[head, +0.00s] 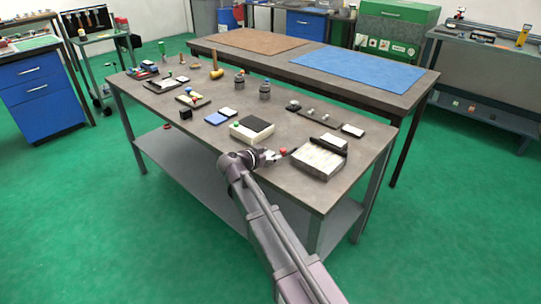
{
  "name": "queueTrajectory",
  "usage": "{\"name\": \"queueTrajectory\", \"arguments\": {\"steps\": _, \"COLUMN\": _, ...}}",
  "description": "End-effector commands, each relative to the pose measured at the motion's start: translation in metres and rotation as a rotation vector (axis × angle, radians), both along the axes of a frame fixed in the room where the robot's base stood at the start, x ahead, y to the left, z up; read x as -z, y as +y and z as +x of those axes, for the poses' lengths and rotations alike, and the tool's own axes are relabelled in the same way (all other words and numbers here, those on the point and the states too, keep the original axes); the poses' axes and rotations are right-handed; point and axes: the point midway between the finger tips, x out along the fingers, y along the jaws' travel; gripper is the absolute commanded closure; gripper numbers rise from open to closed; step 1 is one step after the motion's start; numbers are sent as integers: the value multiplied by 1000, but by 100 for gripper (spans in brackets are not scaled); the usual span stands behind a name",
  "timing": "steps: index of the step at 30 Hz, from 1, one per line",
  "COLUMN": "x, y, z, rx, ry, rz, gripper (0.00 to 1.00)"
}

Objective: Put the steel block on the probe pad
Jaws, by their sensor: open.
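My gripper (273,157) is at the front edge of the near grey workbench, small in the head view and open. A small red-topped part (283,151) is right by its fingertips; I cannot tell whether they touch. I cannot tell for sure which piece is the steel block; small grey pieces (310,111) stand on the right half of the bench. The probe pad is not clear either. A cream box with a dark top pad (251,129) and a green button stands behind and left of my gripper.
A pale ribbed box with a dark bar (319,160) stands right of my gripper, near the front edge of the workbench (345,185). Two grey cylindrical parts (265,91), a wooden-handled mallet (216,68) and several small fixtures stand farther back. A second table with a blue mat (360,70) is behind.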

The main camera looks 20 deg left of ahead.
Motion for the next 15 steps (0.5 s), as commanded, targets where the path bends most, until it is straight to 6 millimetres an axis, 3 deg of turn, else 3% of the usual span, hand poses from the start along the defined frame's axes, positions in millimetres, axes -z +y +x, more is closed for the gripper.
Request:
{"name": "queueTrajectory", "arguments": {"steps": 8, "x": 2, "y": 0, "z": 0, "rx": 0, "ry": 0, "rz": 0, "gripper": 24}}
{"name": "queueTrajectory", "arguments": {"steps": 15, "x": -8, "y": 8, "z": -20, "rx": -2, "ry": 0, "rz": 0, "gripper": 24}}
